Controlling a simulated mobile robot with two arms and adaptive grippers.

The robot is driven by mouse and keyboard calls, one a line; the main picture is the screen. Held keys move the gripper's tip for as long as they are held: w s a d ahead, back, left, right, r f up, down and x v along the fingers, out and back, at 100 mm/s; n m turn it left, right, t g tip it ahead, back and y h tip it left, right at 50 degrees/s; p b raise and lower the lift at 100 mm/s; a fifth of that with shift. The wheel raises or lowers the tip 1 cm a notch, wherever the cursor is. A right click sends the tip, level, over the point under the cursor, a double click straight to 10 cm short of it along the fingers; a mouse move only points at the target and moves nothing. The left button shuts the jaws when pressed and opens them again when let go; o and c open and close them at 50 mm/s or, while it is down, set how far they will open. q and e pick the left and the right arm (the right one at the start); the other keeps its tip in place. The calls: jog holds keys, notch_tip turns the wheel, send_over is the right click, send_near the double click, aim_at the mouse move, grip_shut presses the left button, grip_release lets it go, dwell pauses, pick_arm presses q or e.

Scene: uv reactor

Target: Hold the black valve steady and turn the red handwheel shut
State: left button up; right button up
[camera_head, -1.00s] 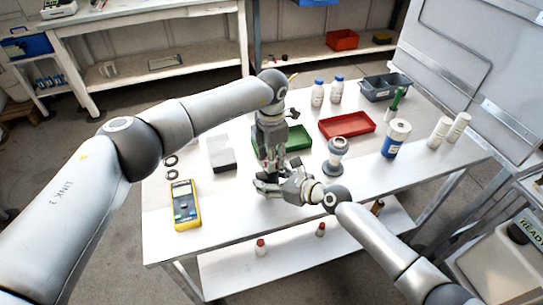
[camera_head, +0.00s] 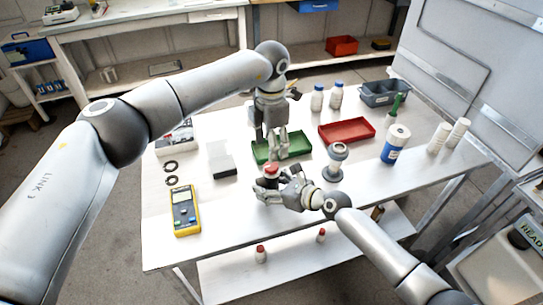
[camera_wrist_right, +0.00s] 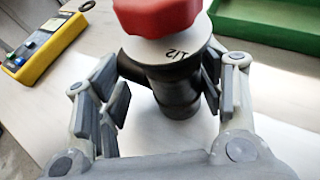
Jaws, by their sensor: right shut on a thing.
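The black valve (camera_wrist_right: 175,90) stands upright on the white table, with the red handwheel (camera_wrist_right: 160,14) on top and a pale marked disc below the wheel. In the head view the handwheel (camera_head: 271,169) shows above my right gripper (camera_head: 268,190), which comes in from the right and hides much of the valve. The right gripper is shut on the valve body, its fingers on both sides below the wheel. My left gripper (camera_head: 274,145) points down behind the valve, in front of the green tray, apart from the wheel. Whether its fingers are open is too small to tell.
The green tray (camera_head: 297,153) lies behind the valve. A yellow meter (camera_head: 184,212) and a grey-white block (camera_head: 221,163) lie to the left. A grey-white fitting (camera_head: 335,163), a red tray (camera_head: 346,138) and a blue-labelled container (camera_head: 395,144) stand to the right.

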pick_arm(q)
jog(key=shift+r, duration=2.3)
pick_arm(e)
jog(key=shift+r, duration=0.1)
jog(key=o, duration=1.3)
jog(key=shift+c, duration=0.2)
jog(key=shift+d, duration=0.1)
